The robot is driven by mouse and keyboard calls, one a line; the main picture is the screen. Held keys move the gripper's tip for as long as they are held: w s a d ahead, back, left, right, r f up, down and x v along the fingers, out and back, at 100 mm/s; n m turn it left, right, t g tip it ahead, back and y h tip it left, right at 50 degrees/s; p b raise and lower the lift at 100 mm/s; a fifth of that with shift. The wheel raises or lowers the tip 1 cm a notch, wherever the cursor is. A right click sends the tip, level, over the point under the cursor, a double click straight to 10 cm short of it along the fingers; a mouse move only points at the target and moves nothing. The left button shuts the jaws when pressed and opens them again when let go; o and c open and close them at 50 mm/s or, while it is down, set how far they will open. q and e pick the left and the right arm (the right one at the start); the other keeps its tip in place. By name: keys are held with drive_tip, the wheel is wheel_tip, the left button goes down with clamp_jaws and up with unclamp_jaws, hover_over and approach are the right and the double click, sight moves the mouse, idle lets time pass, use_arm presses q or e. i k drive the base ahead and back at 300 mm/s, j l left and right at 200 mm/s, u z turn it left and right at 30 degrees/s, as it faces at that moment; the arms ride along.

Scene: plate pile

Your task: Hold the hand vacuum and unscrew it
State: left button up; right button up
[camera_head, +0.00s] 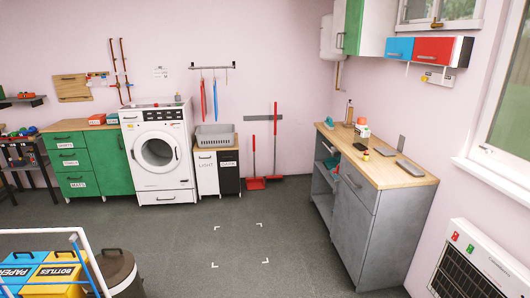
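I cannot make out a hand vacuum for certain in this view. Several small things stand on the wooden top of a grey counter (425,180) at the right. Among them are a white and red bottle (362,128), a small red and yellow item (366,155) and a flat grey item (410,168). They are too small to identify further. Neither of my grippers shows in the head view.
A white washing machine (158,150) stands at the back wall between green drawers (75,165) and a small cabinet with a grey basket (215,136). Blue and yellow bins (60,275) and a dark lidded bin (118,270) are at lower left. The middle floor (240,215) is clear.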

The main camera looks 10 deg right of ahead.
sight(361, 137)
drive_tip(key=i+z, duration=0.1)
drive_tip(key=i, duration=0.7)
drive_tip(key=i+z, duration=0.1)
drive_tip(key=i, duration=0.7)
drive_tip(key=i+j+z, duration=0.1)
drive_tip(key=i, duration=0.7)
